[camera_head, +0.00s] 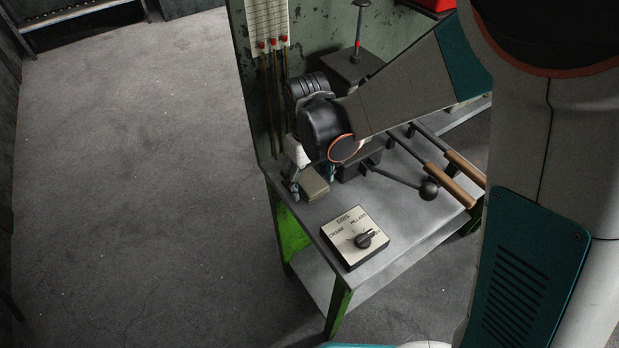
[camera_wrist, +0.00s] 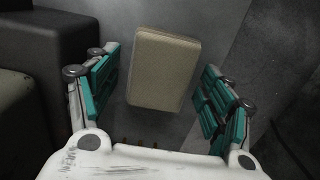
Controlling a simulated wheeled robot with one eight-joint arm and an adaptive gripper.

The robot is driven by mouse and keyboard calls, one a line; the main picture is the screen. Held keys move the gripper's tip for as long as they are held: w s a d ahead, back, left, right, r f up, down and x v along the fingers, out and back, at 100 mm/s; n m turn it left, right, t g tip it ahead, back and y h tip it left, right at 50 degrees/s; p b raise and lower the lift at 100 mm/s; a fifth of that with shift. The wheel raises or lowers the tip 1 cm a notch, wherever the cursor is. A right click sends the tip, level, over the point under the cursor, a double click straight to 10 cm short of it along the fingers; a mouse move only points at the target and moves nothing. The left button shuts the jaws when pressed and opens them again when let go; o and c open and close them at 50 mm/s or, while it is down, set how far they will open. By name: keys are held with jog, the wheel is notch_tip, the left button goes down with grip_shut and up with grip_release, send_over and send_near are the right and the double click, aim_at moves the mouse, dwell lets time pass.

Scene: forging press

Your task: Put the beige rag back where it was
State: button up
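The beige rag (camera_head: 314,185) looks like a folded, rounded block. It is at the left end of the grey bench top, near the edge, and appears to rest there. In the wrist view the rag (camera_wrist: 162,68) is between the two teal-padded fingers of my gripper (camera_wrist: 163,78), with a visible gap on each side. My gripper (camera_head: 308,178) is open and points down at the rag. In the head view my wrist and fingers partly cover the rag's surroundings.
The bench (camera_head: 395,258) has green legs. A selector box with a black knob (camera_head: 355,237) stands on its front part. A lever with a black ball (camera_head: 429,189) and wooden-handled tools (camera_head: 465,178) lie to the right. A green panel with rods (camera_head: 272,100) rises behind. Open floor lies left.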

aim_at(310, 178)
notch_tip(310, 178, up, 12)
jog(key=p, duration=0.4)
jog(key=shift+w+a+r, duration=0.15)
jog(key=shift+r, duration=0.05)
jog(key=shift+f, duration=0.1)
dwell(0.5)
